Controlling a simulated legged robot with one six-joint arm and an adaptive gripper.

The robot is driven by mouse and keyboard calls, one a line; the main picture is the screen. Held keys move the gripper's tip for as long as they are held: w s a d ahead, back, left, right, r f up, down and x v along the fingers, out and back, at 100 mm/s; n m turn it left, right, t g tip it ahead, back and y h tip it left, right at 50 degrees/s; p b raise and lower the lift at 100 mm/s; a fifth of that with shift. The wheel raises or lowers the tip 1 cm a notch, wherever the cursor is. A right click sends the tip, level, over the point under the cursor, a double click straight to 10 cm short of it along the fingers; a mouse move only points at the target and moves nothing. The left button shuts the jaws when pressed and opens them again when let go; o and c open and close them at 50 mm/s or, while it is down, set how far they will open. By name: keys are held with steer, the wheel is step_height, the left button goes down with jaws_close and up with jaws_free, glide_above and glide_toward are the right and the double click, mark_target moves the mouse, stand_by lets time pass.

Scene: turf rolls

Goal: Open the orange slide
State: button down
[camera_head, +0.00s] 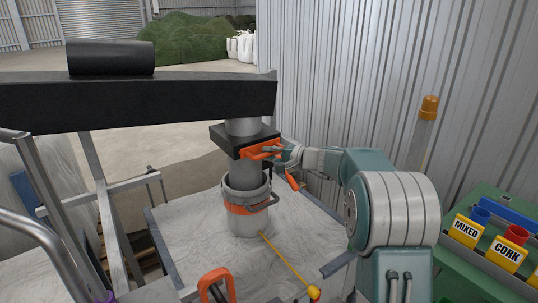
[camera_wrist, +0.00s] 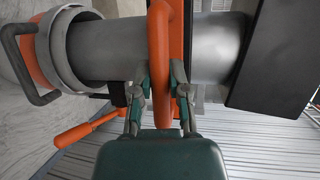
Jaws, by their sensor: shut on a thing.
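The orange slide (camera_head: 262,150) sits across a grey vertical pipe (camera_head: 244,175), just under a black block (camera_head: 232,137). My gripper (camera_head: 281,152) reaches it from the right. In the wrist view, my gripper (camera_wrist: 160,92) has its two fingers on either side of the slide's orange loop handle (camera_wrist: 160,45) and is shut on it. An orange plate edge of the slide shows next to the pipe, just right of the loop. How far the slide is pulled out I cannot tell.
A grey collar with an orange band (camera_head: 243,209) hangs around the lower pipe. An orange lever (camera_wrist: 85,130) sticks out near my gripper. A black beam (camera_head: 140,100) runs overhead at left. A corrugated wall (camera_head: 330,80) stands behind. Labelled bins (camera_head: 505,252) are at right.

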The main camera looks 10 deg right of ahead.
steer(key=s+d, duration=0.4)
steer(key=s, duration=0.6)
steer(key=shift+s+d+f, duration=0.2)
steer(key=shift+s+f, duration=0.05)
steer(key=shift+s, duration=0.15)
steer(key=c, duration=0.6)
jaws_free()
steer(key=shift+r, duration=0.1)
steer(key=v, duration=1.1)
steer(key=shift+s+d, duration=0.15)
steer(key=shift+d, duration=0.2)
